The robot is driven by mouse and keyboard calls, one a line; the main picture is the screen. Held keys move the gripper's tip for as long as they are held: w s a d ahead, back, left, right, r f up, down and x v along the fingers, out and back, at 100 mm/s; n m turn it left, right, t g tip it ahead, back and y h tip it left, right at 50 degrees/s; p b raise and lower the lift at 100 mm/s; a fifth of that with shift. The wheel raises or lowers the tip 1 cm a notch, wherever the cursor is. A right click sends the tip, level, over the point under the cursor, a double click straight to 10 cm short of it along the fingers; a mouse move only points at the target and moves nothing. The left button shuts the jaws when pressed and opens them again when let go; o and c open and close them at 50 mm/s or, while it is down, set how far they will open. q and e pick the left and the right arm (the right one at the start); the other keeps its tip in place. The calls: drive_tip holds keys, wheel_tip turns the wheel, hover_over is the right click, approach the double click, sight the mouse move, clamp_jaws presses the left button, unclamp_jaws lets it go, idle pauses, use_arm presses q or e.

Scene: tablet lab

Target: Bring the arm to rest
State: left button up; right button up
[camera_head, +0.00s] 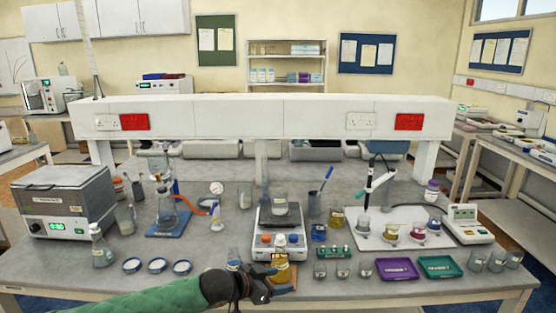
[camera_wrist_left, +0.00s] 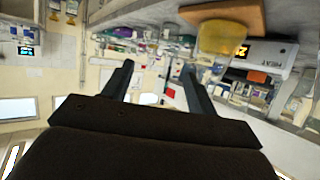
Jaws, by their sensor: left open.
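My left gripper (camera_head: 262,281) reaches in from the bottom left over the front edge of the bench. Its green-sleeved arm (camera_head: 160,301) crosses the bottom of the head view. In the left wrist view my left gripper (camera_wrist_left: 157,75) has its two fingers apart with nothing held between them. A beaker of yellow liquid (camera_head: 281,270) stands on an orange-brown pad right by the fingertips. The same yellow beaker (camera_wrist_left: 221,38) shows beyond the fingers in the left wrist view. I cannot tell from the head view whether the fingers touch it. My right gripper is not in view.
Three small round dishes (camera_head: 157,265) lie to the left. A green rack (camera_head: 333,252), purple tray (camera_head: 396,268) and green tray (camera_head: 441,266) lie to the right. A grey box-shaped device (camera_head: 66,202) stands at far left.

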use_arm(q)
drive_tip(key=s+d+f+n+y, duration=0.1)
drive_tip(key=s+d+f, duration=0.15)
drive_tip(key=s, duration=0.35)
drive_tip(key=s+d+f+n+y, duration=0.1)
drive_tip(key=s+f, duration=0.2)
drive_tip(key=s, duration=0.3)
drive_tip(key=s+a+f+n+g+y, duration=0.2)
drive_tip(key=s+a+f+n+y, duration=0.35)
drive_tip(key=s+a, duration=0.7)
drive_tip(key=s+a+f+n+g+y, duration=0.2)
drive_tip(key=s+a+f+y, duration=0.1)
drive_tip(key=s+a+f, duration=0.8)
drive_tip(key=s+f, duration=0.2)
drive_tip(key=f, duration=1.2)
drive_tip(key=s+d+f+g, duration=0.1)
drive_tip(key=s+f, duration=0.2)
drive_tip(key=f, duration=1.1)
drive_tip(key=s+f, duration=0.2)
drive_tip(key=f, duration=1.3)
drive_tip(key=shift+s+d+g, duration=0.25)
drive_tip(key=shift+s+g, duration=0.1)
drive_tip(key=shift+g, duration=0.05)
drive_tip(key=shift+f+m, duration=0.1)
drive_tip(key=shift+m, duration=0.15)
